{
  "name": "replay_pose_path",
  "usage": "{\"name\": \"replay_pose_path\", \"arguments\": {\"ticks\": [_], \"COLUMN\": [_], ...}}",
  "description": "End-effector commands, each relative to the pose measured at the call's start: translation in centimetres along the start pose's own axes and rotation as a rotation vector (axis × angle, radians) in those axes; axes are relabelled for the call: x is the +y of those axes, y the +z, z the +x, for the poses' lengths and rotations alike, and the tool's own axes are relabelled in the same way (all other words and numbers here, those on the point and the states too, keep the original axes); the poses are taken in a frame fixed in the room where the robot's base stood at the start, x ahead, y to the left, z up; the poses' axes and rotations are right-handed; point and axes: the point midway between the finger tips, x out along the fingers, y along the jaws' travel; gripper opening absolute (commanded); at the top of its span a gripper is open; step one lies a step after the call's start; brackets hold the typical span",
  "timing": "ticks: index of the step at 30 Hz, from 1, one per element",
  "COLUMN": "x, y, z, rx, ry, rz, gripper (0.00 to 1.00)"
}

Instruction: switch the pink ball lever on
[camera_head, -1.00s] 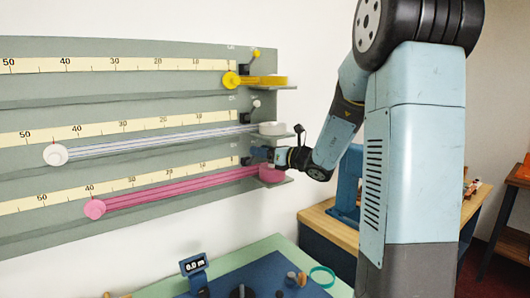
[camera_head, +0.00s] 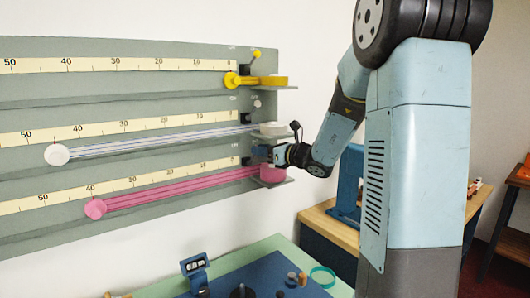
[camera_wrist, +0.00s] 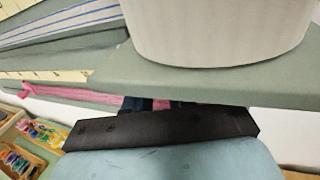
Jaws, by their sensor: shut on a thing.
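The pink ball lever is at the right end of the lowest ruled row, where my gripper (camera_head: 263,152) covers it in the head view. Its dark base (camera_head: 246,161) shows just left of my fingertips. My gripper is shut on the lever's ball, just above the pink roll (camera_head: 272,173). In the wrist view my fingers (camera_wrist: 146,104) are mostly hidden behind a grey shelf and my own dark gripper body. The ball itself cannot be made out.
The white roll's shelf (camera_head: 288,135) is close above my gripper. The yellow lever (camera_head: 257,54) and white lever (camera_head: 257,104) are on the rows above. A pink ribbon (camera_head: 180,190) runs left to a round end. A green-edged table (camera_head: 262,248) stands below.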

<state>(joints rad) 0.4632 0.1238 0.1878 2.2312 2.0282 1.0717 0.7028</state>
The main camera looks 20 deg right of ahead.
Motion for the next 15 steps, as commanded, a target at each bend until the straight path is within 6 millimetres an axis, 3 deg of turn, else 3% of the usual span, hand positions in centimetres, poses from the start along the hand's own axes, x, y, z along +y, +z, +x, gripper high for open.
{"name": "replay_pose_path", "arguments": {"ticks": [6, 7, 15], "x": [-0.14, -0.15, -0.08], "y": [0.06, 0.06, 0.04], "z": [-0.04, -0.04, -0.03], "rx": [-0.001, -0.001, -0.001], "ry": [-0.003, -0.003, -0.001], "rz": [0.000, 0.000, 0.000], "gripper": [0.00, 0.27, 0.49]}}
